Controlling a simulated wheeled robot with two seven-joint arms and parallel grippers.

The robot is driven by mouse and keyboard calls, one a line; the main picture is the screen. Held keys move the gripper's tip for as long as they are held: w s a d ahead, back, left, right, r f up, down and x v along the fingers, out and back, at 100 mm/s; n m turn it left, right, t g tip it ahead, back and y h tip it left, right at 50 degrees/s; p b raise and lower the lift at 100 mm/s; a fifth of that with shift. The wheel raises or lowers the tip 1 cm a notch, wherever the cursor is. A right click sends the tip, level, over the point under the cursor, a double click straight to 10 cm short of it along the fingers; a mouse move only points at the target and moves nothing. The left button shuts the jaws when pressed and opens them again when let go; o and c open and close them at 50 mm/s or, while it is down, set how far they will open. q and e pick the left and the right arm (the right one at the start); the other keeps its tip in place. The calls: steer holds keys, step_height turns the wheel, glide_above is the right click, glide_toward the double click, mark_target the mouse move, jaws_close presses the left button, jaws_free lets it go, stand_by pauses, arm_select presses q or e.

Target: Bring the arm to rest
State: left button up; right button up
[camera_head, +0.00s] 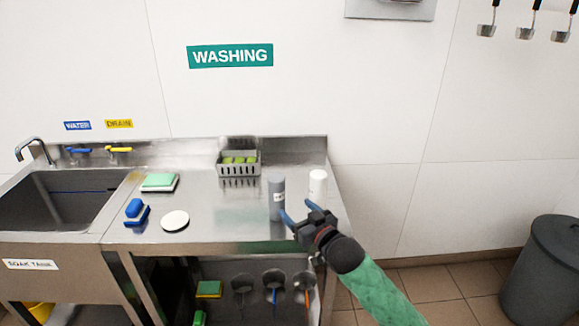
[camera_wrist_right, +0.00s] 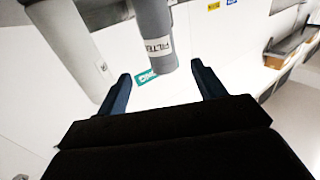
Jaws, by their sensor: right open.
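My right gripper (camera_head: 298,216) is in the head view at the front right of the steel counter (camera_head: 225,215). Its two blue fingers are apart, with nothing held between them. A grey bottle (camera_head: 277,190) stands upright just left of the fingers, and a white bottle (camera_head: 318,187) stands just behind them. In the right wrist view the open fingers (camera_wrist_right: 160,88) point toward the labelled grey bottle (camera_wrist_right: 152,35), which shows beyond the gap between them. The white bottle (camera_wrist_right: 72,50) is to its left there. I cannot tell whether a finger touches a bottle. My left gripper is out of view.
A grey basket (camera_head: 239,169) with green items stands at the counter's back. A green-and-white sponge (camera_head: 159,182), a blue brush (camera_head: 136,212) and a white disc (camera_head: 175,221) lie left. A sink (camera_head: 65,205) is far left. A dark bin (camera_head: 545,270) stands right.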

steer(key=s+d+f+m+g+h, duration=0.2)
steer(key=s+d+f+g+h, duration=0.15)
steer(key=s+f, duration=0.45)
steer(key=s+d+f+m+g+h, duration=0.1)
steer(key=s+d+f+g+h, duration=0.2)
steer(key=s+f, duration=0.55)
steer(key=s+d+f+g+h, duration=0.1)
steer(key=s+d+f+g, duration=0.15)
steer(key=s, duration=0.55)
steer(key=s+d+f+m+g+h, duration=0.1)
steer(key=s+d+f, duration=0.2)
steer(key=s, duration=0.5)
steer(key=s+d+f+g, duration=0.2)
steer(key=s+d, duration=0.1)
steer(key=s, duration=0.5)
steer(key=s+a+f+g, duration=0.1)
steer(key=a+f, duration=0.1)
steer(key=f, duration=1.1)
steer(key=a+f+g, duration=0.1)
steer(key=a+f, duration=0.2)
steer(key=f, duration=1)
steer(key=shift+s, duration=0.4)
